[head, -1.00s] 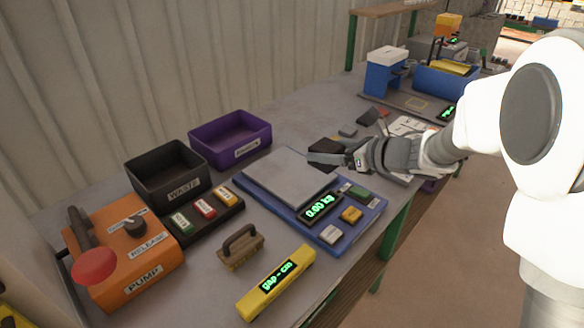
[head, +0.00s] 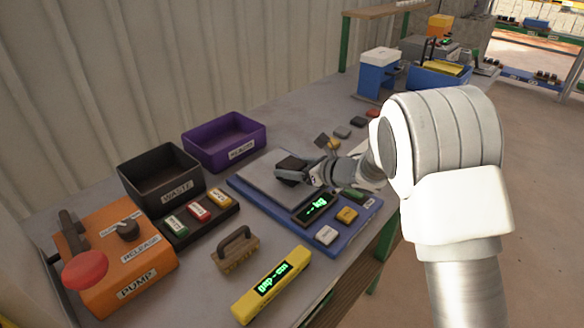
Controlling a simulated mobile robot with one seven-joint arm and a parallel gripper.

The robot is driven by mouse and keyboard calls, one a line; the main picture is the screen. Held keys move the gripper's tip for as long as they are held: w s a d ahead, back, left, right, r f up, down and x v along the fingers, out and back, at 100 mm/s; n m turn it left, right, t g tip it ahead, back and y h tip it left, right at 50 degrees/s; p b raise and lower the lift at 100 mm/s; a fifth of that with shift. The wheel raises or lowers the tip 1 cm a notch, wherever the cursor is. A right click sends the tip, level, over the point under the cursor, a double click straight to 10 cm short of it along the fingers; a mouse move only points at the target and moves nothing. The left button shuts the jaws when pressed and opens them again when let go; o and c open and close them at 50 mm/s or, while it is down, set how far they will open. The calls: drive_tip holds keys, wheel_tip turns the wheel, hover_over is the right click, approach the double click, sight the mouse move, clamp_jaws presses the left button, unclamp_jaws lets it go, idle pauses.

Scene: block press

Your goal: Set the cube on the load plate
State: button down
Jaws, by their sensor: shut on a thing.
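A dark cube (head: 291,165) is over the grey load plate (head: 262,184) of the blue scale (head: 335,222). My gripper (head: 290,173) is shut on the cube, reaching in from the right, and a jaw covers its lower near side. The cube is very low over the plate's right part. I cannot tell whether its underside touches the plate. The scale's display (head: 315,207) shows dashes and "kg" in green.
A black WASTE bin (head: 168,193) and a purple bin (head: 238,155) stand behind left. Small blocks (head: 342,132) lie behind my arm.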

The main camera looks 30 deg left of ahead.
unclamp_jaws()
drive_tip(key=shift+r, duration=0.15)
drive_tip(key=v, duration=1.2)
